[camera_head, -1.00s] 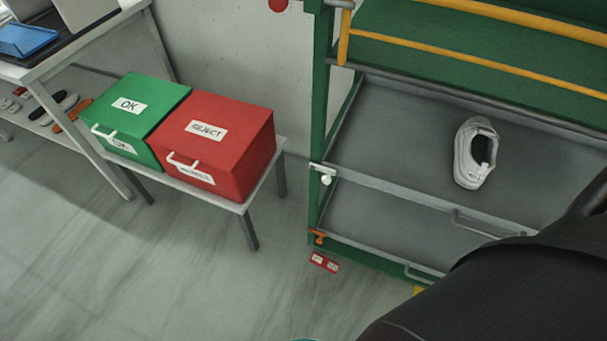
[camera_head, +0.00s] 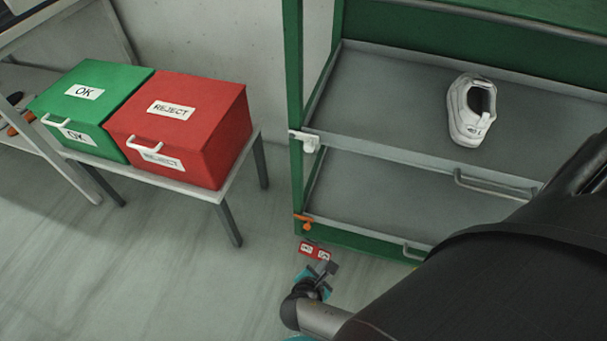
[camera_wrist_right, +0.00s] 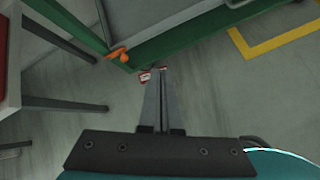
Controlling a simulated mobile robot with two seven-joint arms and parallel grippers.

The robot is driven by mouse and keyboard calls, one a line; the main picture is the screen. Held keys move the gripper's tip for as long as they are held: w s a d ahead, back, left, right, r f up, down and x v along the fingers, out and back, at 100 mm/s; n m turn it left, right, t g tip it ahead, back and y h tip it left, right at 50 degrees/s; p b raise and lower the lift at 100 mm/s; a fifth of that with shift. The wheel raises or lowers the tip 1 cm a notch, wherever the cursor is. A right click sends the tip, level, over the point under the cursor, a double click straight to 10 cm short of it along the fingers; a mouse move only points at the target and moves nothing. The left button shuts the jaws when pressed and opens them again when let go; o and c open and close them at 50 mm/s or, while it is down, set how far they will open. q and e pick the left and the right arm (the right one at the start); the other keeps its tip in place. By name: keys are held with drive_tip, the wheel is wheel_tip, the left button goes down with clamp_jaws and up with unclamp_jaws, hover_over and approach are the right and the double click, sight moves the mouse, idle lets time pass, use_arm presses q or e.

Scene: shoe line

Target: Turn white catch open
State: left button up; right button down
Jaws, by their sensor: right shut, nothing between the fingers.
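The white catch (camera_head: 311,143) sits on the left post of the green rack, at the left end of the upper drawer's front edge. An orange catch (camera_head: 303,222) sits lower on the same post, and it also shows in the right wrist view (camera_wrist_right: 117,54). My right gripper (camera_head: 328,268) is low in front of the rack, below both catches and apart from them. Its fingers (camera_wrist_right: 162,80) are together with nothing between them. The white catch is not visible in the right wrist view. My left gripper is not in view.
A white shoe (camera_head: 471,110) lies in the upper drawer (camera_head: 390,105). A red label (camera_head: 314,251) is near the rack's foot. Green OK (camera_head: 90,95) and red REJECT (camera_head: 190,120) boxes stand on a small table at left. Open floor lies before them.

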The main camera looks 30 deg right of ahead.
use_arm(q)
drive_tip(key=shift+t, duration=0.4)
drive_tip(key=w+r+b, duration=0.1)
drive_tip(key=b, duration=0.1)
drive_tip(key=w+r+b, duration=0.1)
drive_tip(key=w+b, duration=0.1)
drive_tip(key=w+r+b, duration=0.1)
drive_tip(key=b, duration=0.1)
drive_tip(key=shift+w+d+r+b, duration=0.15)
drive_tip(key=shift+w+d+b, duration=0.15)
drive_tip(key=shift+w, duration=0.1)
use_arm(e)
drive_tip(key=w+a+r+n+t+h, duration=0.3)
drive_tip(key=w+r+t+h, duration=0.4)
drive_tip(key=w+r, duration=0.4)
wheel_tip(320, 180, up, 4)
drive_tip(key=shift+w+a+r+n, duration=0.2)
drive_tip(key=shift+w+r+n, duration=0.1)
drive_tip(key=shift+n, duration=0.4)
drive_tip(key=shift+f, duration=0.1)
